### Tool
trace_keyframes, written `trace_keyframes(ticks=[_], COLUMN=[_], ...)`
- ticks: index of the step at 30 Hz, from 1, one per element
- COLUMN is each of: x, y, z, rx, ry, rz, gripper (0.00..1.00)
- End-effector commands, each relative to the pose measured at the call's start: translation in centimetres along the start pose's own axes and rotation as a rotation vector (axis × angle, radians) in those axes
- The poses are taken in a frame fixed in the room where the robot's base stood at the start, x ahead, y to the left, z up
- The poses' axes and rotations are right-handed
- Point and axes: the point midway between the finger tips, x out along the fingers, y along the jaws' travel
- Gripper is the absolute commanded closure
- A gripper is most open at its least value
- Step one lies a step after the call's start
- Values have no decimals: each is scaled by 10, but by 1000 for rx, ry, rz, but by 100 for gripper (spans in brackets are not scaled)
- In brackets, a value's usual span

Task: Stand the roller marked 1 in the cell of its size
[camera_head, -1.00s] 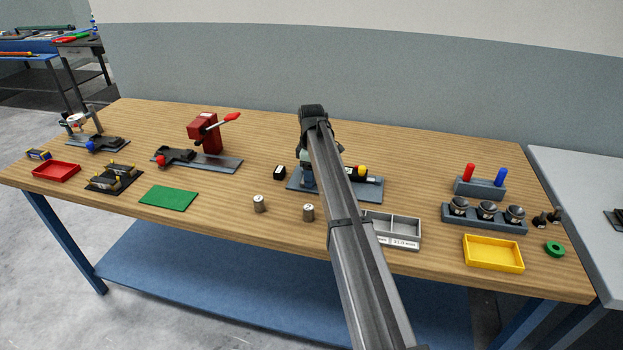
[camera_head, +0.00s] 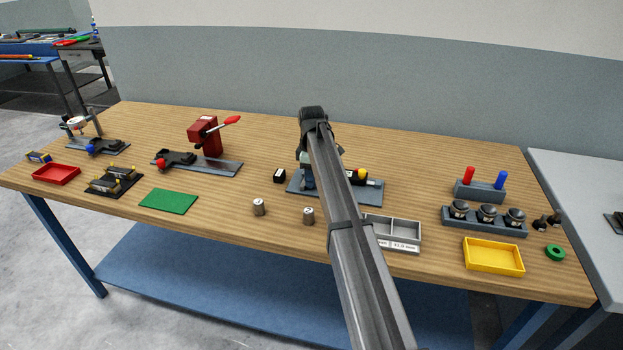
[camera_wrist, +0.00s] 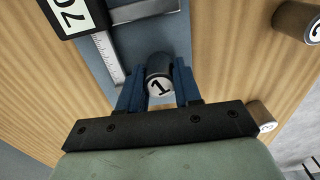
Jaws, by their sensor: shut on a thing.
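In the wrist view, my gripper (camera_wrist: 158,76) has its blue fingers shut on the metal roller marked 1 (camera_wrist: 159,86), with the number facing the camera. The held roller is over or at the grey plate of a measuring gauge (camera_wrist: 178,35). Whether it touches the plate I cannot tell. In the head view, my arm hides most of the gripper and the roller. The grey cell tray (camera_head: 405,229) is partly behind my arm; two cells and a label ending in mm show. Two other rollers (camera_head: 259,207) (camera_head: 308,216) stand on the wooden table.
The gauge plate (camera_head: 294,187) lies behind the tray. A yellow tray (camera_head: 493,256) and a holder with several dark knobs (camera_head: 484,226) are at the right. A green mat (camera_head: 168,200) and a red press (camera_head: 206,137) are at the left. Bare wood lies between the mat and rollers.

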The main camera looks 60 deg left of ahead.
Motion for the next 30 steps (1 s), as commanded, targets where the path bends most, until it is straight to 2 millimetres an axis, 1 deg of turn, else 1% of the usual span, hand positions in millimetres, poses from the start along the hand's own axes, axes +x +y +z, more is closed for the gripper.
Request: trace_keyframes(ticks=[5,8,15,17,19,20,23,26,27,29,30], x=[-18,-33,-76,-84,-91,-93,-99,-104,-105,-107,-108], y=[0,1,1,2,6,8,18,27,29,27,23], z=[0,0,0,3,11,17,42,81,98,125,143], rx=[0,0,1,4,13,19,47,87,105,131,148], ry=[1,1,1,1,0,0,1,3,4,5,6], rz=[1,1,2,1,1,1,3,7,10,14,16], gripper=[100,100,100,100,100,100,100,100,100,100,100])
